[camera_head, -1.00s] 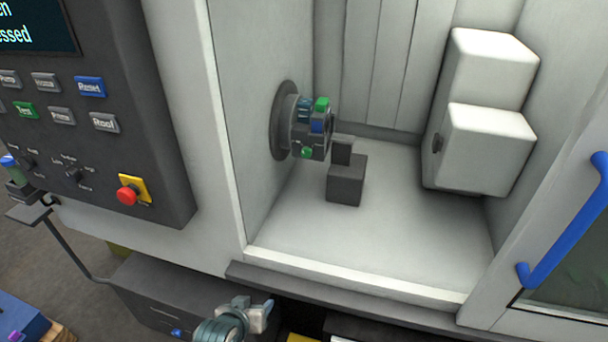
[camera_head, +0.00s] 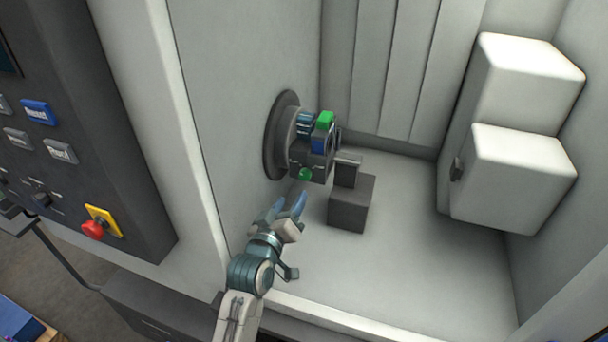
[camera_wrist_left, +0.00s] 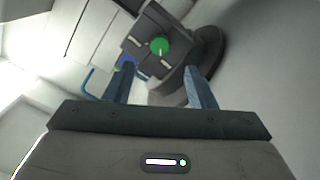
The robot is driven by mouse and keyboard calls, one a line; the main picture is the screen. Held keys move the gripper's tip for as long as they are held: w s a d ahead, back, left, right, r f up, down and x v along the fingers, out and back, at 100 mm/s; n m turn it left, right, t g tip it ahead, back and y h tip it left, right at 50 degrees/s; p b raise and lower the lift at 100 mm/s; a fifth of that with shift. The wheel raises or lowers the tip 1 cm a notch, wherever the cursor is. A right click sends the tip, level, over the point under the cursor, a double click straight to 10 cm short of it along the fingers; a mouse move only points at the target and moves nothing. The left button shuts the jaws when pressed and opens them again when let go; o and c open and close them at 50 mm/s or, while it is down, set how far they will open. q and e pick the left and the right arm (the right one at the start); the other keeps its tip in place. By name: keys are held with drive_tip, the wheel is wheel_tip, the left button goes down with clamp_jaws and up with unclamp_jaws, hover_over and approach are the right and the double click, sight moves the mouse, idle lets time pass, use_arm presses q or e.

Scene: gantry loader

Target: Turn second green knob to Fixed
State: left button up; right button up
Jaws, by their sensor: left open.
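A dark chuck (camera_head: 283,135) is mounted on the left inner wall of the machine. It carries a green knob (camera_head: 305,174) low on its near side and a green part (camera_head: 325,120) on top, with a blue part (camera_head: 318,143) between them. My left gripper (camera_head: 289,207) is open and empty, just below and in front of the lower green knob, apart from it. In the left wrist view the green knob (camera_wrist_left: 160,46) with a pale mark lies ahead, beyond and between the two blue fingers (camera_wrist_left: 160,92). Any label for Fixed is not readable. My right gripper is not in view.
A dark block (camera_head: 350,205) stands on the chamber floor right of the chuck. White housings (camera_head: 512,180) fill the right side. The control panel (camera_head: 140,190) with a red button (camera_head: 93,230) is outside on the left. The floor between is clear.

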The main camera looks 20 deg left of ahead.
sight(304, 177)
use_arm(q)
drive_tip(key=w, duration=0.1)
drive_tip(key=w+p, duration=0.1)
drive_tip(key=w, duration=0.3)
drive_tip(key=shift+r+p, duration=0.3)
drive_tip(key=w, duration=0.3)
drive_tip(key=shift+w+d+f+p, duration=0.1)
drive_tip(key=shift+f+p, duration=0.2)
drive_tip(key=shift+p, duration=0.05)
drive_tip(key=shift+w, duration=0.15)
drive_tip(key=shift+c, duration=1)
drive_tip(key=c, duration=0.8)
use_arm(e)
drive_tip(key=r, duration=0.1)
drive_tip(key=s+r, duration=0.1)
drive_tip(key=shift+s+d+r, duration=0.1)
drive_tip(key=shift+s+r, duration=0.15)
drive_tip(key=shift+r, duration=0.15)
